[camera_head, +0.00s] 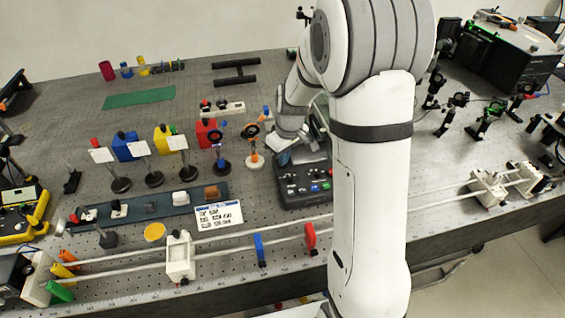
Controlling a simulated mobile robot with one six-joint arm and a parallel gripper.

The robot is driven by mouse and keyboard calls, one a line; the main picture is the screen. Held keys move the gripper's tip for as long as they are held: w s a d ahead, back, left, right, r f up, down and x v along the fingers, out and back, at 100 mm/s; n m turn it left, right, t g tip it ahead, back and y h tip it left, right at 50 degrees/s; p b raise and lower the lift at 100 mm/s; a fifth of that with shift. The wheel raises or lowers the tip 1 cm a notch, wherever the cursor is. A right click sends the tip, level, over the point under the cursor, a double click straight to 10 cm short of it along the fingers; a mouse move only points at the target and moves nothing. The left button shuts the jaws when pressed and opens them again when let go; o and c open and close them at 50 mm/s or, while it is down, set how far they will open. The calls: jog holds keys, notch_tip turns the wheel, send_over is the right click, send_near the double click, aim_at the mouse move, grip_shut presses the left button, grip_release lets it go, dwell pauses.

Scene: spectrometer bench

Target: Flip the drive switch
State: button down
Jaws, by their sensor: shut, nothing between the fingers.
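A black control box (305,187) with several coloured knobs or buttons on its sloped face stands near the middle of the bench. It is the likeliest place for the drive switch, but the switch itself is too small to tell apart. My gripper (283,157) is over the left rear part of this box and points down and left. It looks shut and holds nothing visible. I cannot tell whether its tip touches the box. My own arm hides the box's right side and the bench behind it.
An orange-ringed stand (254,145) and a blue-ringed stand (221,150) are close left of my gripper. A white label card (219,215) lies left of the box. Two rails with a white carriage (180,258) run along the front. A black instrument (507,55) stands back right.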

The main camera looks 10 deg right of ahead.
jog(key=shift+f, duration=0.25)
jog(key=shift+r, duration=0.1)
jog(key=shift+r+p, duration=1.85)
jog(key=shift+r, duration=1.6)
jog(key=s+r+m+t, duration=0.1)
jog(key=s+r+m, duration=0.2)
jog(key=s, duration=0.9)
jog(key=s+r+m+b, duration=0.1)
jog(key=s+r+m, duration=0.2)
jog(key=s+r, duration=0.4)
jog(key=s, duration=0.5)
jog(key=shift+s+r+t+h, duration=0.15)
jog(key=shift+r+t+h, duration=0.2)
jog(key=shift+t+h, duration=0.05)
